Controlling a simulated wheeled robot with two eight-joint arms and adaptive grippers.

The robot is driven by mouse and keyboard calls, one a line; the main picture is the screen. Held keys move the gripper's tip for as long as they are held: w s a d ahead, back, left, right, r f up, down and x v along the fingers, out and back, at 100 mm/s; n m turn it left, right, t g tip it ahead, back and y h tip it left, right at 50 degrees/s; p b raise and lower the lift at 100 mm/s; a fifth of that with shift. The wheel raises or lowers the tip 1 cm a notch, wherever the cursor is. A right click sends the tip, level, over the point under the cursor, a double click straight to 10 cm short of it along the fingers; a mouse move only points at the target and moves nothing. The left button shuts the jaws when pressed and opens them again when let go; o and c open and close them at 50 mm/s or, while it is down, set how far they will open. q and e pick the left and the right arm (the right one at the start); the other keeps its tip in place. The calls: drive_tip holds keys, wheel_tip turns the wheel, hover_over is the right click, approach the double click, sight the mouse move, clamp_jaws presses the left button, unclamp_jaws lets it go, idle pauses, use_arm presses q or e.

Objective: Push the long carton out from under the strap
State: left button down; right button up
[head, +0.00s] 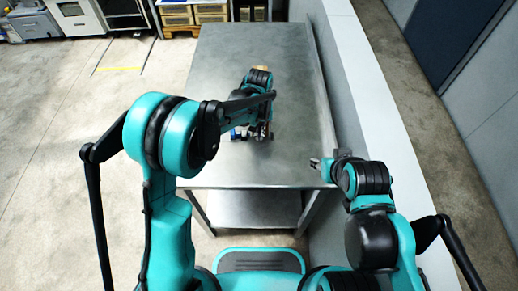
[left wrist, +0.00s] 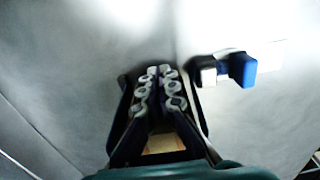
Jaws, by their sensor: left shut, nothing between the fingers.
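My left gripper (head: 262,134) is over the steel table in the head view, mostly hidden by its own arm. The left wrist view shows its fingers (left wrist: 160,72) shut with nothing between them. A tan surface, possibly the carton (left wrist: 164,144), shows through the gap between the finger linkages; most of it is hidden. A blue block (left wrist: 242,69) with black and whitish parts beside it lies right of the fingertips, apart from them. I cannot make out the strap. My right gripper (head: 315,163) is near the table's right edge; its finger state is unclear.
The steel table (head: 222,60) is bare on its far and left parts. A low grey wall (head: 368,90) runs along its right side. Shelving with tan boxes (head: 178,14) stands beyond the far left corner. A lower shelf (head: 255,207) shows under the near edge.

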use_arm(q)
drive_tip(key=w, duration=0.4)
drive_tip(key=shift+w+f, duration=0.1)
drive_tip(key=shift+f, duration=0.15)
drive_tip(key=w+p, duration=0.1)
drive_tip(key=w, duration=1)
drive_tip(key=shift+r+p, duration=0.15)
drive_tip(key=shift+p, duration=0.25)
use_arm(e)
drive_tip(key=shift+w+r, duration=0.25)
drive_tip(key=shift+r, duration=0.6)
